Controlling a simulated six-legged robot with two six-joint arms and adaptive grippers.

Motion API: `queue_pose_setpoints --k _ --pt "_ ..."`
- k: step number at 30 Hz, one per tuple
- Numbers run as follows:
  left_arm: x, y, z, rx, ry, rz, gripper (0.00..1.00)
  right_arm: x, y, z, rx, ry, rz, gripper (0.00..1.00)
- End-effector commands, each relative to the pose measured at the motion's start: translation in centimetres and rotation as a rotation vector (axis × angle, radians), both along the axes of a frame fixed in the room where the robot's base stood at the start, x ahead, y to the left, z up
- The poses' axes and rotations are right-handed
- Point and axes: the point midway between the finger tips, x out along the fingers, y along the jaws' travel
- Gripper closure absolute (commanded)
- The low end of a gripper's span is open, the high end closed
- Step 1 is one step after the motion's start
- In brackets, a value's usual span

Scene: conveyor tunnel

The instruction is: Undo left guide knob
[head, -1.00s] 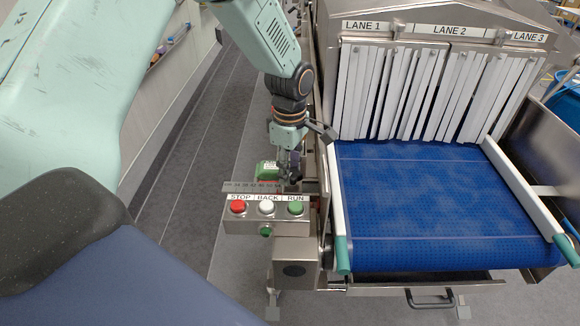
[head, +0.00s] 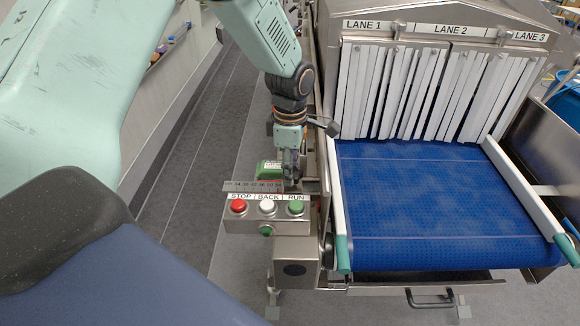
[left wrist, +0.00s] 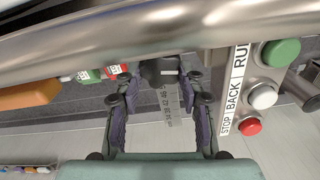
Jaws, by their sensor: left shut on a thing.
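My left gripper (head: 291,172) is low beside the left side of the conveyor, just behind the button box. In the left wrist view its two fingers (left wrist: 156,84) stand on either side of a dark knob (left wrist: 160,71) with a white line on it, and they are shut on it. In the head view the fingers and the rail hide most of the knob. A scale strip with numbers (head: 250,186) lies just left of the fingers. My right gripper is in neither view.
A button box with red STOP (head: 238,206), white BACK (head: 267,206) and green RUN (head: 296,207) buttons is close in front of the gripper. A green item (head: 269,169) sits left of the fingers. The blue belt (head: 430,200) is empty.

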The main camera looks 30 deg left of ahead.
Motion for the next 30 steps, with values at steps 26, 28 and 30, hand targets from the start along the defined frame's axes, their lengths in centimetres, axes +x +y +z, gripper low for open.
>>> queue_pose_setpoints --k 26,28,30 --pt "0.1 0.0 2.5 0.0 -0.004 0.0 0.38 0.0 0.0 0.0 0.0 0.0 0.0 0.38" --pt "0.1 0.0 3.9 0.0 -0.005 0.0 0.38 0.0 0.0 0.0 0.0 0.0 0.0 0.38" --pt "0.1 0.0 5.4 0.0 -0.005 0.0 0.38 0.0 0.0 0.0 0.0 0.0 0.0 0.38"
